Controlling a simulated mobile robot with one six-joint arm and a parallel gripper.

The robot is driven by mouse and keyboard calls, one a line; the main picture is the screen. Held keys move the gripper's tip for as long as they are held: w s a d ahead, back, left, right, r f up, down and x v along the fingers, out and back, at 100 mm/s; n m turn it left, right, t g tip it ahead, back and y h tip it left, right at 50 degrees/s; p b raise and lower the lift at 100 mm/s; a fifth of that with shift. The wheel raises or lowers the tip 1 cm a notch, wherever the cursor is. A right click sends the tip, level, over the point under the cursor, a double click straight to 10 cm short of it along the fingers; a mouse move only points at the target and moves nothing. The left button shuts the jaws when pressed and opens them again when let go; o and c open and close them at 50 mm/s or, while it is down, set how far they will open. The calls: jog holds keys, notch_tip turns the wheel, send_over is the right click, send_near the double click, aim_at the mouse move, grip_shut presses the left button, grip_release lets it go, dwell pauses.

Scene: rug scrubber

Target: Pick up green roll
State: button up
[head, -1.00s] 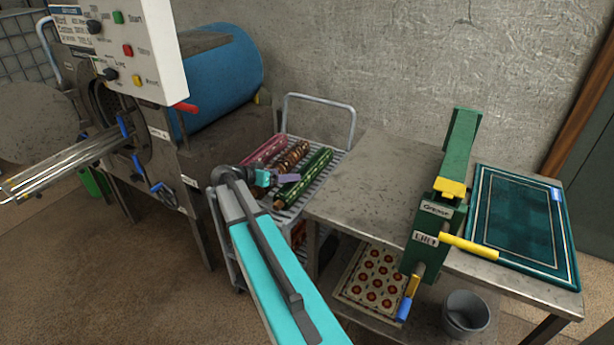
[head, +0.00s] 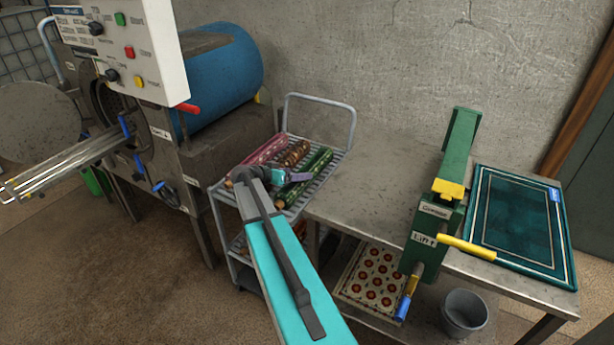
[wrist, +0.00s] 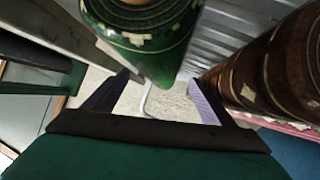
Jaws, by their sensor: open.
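The green roll (head: 312,176) lies on the top shelf of the grey cart, at the right of the rolls there. In the wrist view its end and patterned side (wrist: 140,40) show at the top, between and just beyond my fingertips. My gripper (head: 297,178) is over the near end of the rolls in the head view. In the wrist view (wrist: 160,88) its two purple fingers are spread, with nothing between them at the tips that I can see held. Whether a finger touches the roll I cannot tell.
A brown roll (head: 292,158) lies next to the green one, close to my right finger in the wrist view (wrist: 275,75). A pink roll (head: 266,150) is beyond it. The metal table (head: 365,190) stands right of the cart, the blue drum machine (head: 215,80) left.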

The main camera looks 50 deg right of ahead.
aim_at(299, 172)
jog(key=x, duration=0.1)
jog(key=p+x, duration=0.1)
jog(key=x, duration=0.1)
jog(key=shift+w+d+r, duration=0.1)
jog(key=shift+d+r, duration=0.1)
jog(key=shift+x, duration=0.75)
jog(key=c, duration=2)
jog(key=shift+r, duration=0.15)
jog(key=shift+r+b, duration=0.4)
jog(key=shift+r, duration=1.15)
jog(key=a+r+b, duration=0.1)
jog(key=a+b, duration=0.2)
jog(key=a, duration=1.3)
jog(key=shift+w+r+b, duration=0.15)
jog(key=shift+r+b, duration=0.15)
jog(key=shift+r, duration=0.05)
